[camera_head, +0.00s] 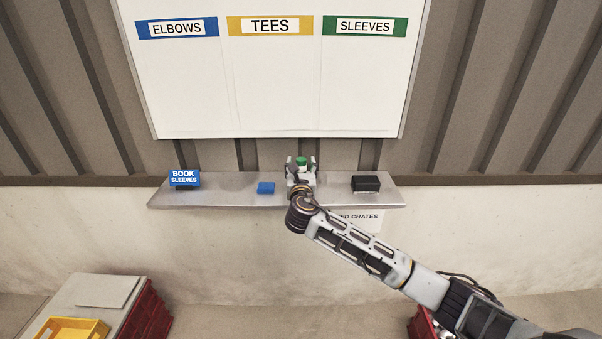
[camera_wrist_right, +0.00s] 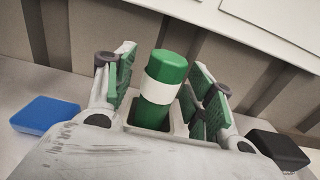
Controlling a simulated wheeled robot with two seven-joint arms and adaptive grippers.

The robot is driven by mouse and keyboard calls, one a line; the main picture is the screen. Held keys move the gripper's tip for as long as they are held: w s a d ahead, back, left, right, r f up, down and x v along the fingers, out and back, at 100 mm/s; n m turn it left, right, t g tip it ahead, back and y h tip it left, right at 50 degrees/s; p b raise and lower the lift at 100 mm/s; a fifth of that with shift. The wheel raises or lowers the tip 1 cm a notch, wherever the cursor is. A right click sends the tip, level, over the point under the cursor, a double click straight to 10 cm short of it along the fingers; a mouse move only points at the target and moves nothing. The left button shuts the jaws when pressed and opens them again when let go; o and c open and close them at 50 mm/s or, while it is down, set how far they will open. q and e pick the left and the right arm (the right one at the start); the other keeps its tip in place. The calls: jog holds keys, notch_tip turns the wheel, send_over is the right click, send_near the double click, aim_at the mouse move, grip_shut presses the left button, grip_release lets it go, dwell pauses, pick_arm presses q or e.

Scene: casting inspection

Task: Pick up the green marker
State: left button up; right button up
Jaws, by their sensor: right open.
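The green marker (camera_head: 301,161) has a white band and stands upright at the middle of the wall shelf. In the right wrist view the marker (camera_wrist_right: 164,88) leans slightly in the picture and sits in a pale square holder (camera_wrist_right: 176,124). My right gripper (camera_head: 301,163) is at the shelf with its fingers on either side of the marker. In the right wrist view the gripper's green pads (camera_wrist_right: 164,80) are apart, with gaps between them and the marker. The marker's lower end is hidden in the holder. My left gripper is not in view.
On the shelf (camera_head: 225,195) are a blue block (camera_head: 266,188), a black block (camera_head: 366,183) and a blue "BOOK SLEEVES" sign (camera_head: 184,178). A whiteboard (camera_head: 275,90) hangs above. Red crates (camera_head: 150,318) and a yellow tray (camera_head: 72,330) stand below at left.

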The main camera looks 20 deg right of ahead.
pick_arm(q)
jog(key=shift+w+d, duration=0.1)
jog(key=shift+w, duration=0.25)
pick_arm(e)
jog(key=c, duration=1.1)
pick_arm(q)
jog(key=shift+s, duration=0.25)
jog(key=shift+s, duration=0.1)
pick_arm(e)
jog(key=shift+r, duration=0.15)
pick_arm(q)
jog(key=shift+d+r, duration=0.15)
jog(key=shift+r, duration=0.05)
pick_arm(e)
jog(key=shift+r, duration=4.9)
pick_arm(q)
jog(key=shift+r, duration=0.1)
